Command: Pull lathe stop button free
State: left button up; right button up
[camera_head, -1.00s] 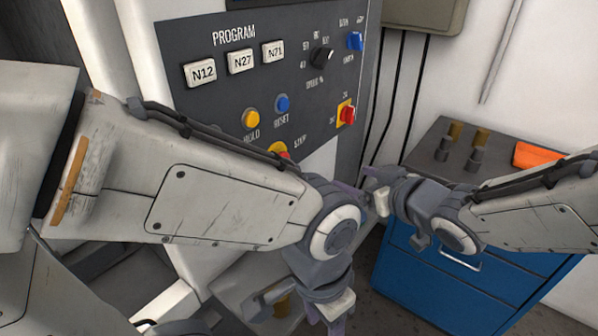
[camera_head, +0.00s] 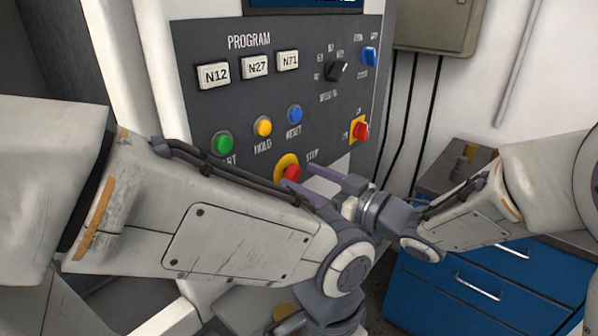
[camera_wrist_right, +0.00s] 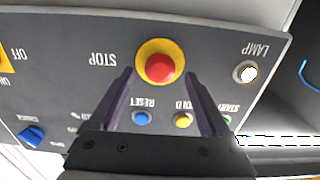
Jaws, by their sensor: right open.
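In the right wrist view the button (camera_wrist_right: 160,67) shows between and just beyond my right fingertips. My right gripper (camera_head: 299,177) is open, its two purple fingers pointing at the button from the right; in the wrist view they (camera_wrist_right: 159,75) lie either side of it with nothing held. I cannot tell whether they touch it. My left forearm crosses in front of the panel's lower part; its wrist shows at the bottom edge, but its fingers are out of view.
Close to the stop button are the blue reset (camera_head: 294,115), yellow hold (camera_head: 263,127) and green start (camera_head: 222,143) buttons. A red switch on a yellow plate (camera_head: 359,130) is to the right. A blue drawer cabinet (camera_head: 470,290) stands at lower right.

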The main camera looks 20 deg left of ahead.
jog(key=shift+x, duration=1)
jog(key=shift+c, duration=0.3)
grip_shut()
jog(key=shift+s+d, duration=0.15)
jog(key=shift+d, duration=0.3)
jog(key=shift+o, duration=0.3)
grip_release()
jog(key=shift+d, duration=0.15)
jog(key=b+v, duration=0.1)
jog(key=v, duration=0.9)
jog(key=shift+b, duration=0.3)
